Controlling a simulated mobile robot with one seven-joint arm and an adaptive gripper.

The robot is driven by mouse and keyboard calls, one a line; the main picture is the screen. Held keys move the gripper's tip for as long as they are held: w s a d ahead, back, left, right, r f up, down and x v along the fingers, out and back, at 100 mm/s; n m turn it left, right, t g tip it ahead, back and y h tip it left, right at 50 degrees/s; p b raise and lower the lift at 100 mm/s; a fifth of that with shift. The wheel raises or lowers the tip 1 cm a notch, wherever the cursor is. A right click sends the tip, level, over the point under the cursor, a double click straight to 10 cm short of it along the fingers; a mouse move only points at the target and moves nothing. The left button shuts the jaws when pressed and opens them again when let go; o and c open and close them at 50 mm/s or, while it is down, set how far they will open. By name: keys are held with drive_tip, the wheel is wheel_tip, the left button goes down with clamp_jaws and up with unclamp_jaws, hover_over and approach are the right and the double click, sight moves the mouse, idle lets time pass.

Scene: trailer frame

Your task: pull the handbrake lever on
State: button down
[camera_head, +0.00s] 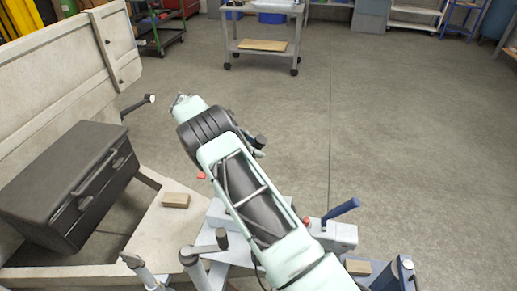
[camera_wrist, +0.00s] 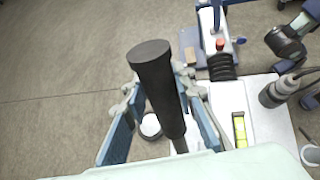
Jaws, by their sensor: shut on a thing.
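The handbrake lever (camera_wrist: 155,72) has a thick black cylindrical grip and rises toward the camera in the wrist view. My gripper (camera_wrist: 162,88) has its two blue-padded fingers on either side of the grip and is shut on it. The lever's top end stands out past the fingers. Its lower end runs down between the fingers, where its foot is hidden. In the head view my arm covers the place where the gripper holds the lever.
Beside the lever are a spirit level (camera_wrist: 240,130), a black bellows (camera_wrist: 222,66) and a coupling with a blue handle (camera_head: 342,210). A dark toolbox (camera_head: 70,185) and a wooden block (camera_head: 176,200) lie left on the trailer. Open floor (camera_head: 420,130) lies right; a cart (camera_head: 264,45) stands behind.

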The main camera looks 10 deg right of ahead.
drive_tip(key=shift+a, duration=0.1)
drive_tip(key=c, duration=1.6)
unclamp_jaws()
drive_tip(key=v, duration=0.7)
drive_tip(key=shift+a+r, duration=0.15)
drive_tip(key=shift+a, duration=0.1)
